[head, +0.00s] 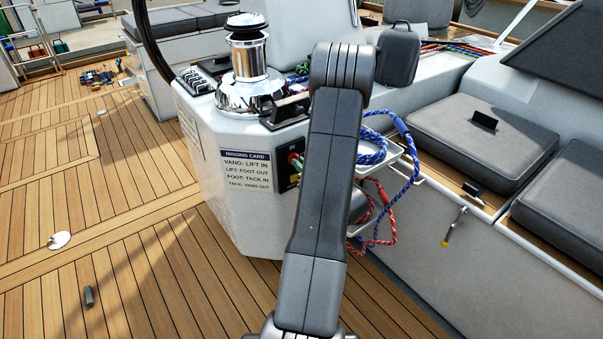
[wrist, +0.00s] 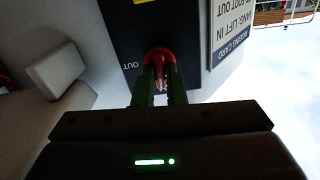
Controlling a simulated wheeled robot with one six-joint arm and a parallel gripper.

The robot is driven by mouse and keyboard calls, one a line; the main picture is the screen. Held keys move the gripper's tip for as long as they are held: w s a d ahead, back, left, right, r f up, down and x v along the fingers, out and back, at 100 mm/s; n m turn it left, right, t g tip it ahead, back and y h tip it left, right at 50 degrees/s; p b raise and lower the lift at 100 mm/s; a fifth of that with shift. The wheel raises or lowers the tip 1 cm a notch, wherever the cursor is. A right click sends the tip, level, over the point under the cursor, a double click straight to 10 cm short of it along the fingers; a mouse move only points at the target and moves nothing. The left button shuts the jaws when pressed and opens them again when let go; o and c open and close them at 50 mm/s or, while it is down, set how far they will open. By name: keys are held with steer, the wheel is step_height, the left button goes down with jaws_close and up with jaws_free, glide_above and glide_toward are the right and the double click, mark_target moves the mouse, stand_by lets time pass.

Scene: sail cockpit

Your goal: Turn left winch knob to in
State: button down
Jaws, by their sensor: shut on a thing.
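The left winch knob (wrist: 158,56) is red and sits on a black panel (wrist: 185,20) in the wrist view, which is upside down. The label OUT shows beside it. My gripper (wrist: 158,82) is shut on the knob, one finger on each side. In the head view the black panel (head: 285,179) is on the pedestal's side, with IN printed above the red knob (head: 291,157). My arm hides part of the panel, and only a bit of my gripper (head: 297,163) shows. I cannot tell which label the knob points to.
A chrome winch (head: 245,70) stands on the white pedestal (head: 225,210). A rigging card (head: 250,172) is beside the panel. Blue and red ropes (head: 388,190) hang on the right by a small tray. Grey cushioned seats (head: 482,140) are at the right; teak deck at the left is mostly clear.

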steer(key=shift+f+n+b, duration=0.1)
steer(key=shift+n+b, duration=0.4)
steer(key=c, duration=1.5)
jaws_free()
steer(key=p+v, duration=0.1)
steer(key=v, duration=1.2)
steer(key=shift+s+d+p, duration=0.25)
steer(key=shift+s+p, duration=0.1)
steer(key=shift+w+a, duration=0.1)
steer(key=shift+w, duration=0.05)
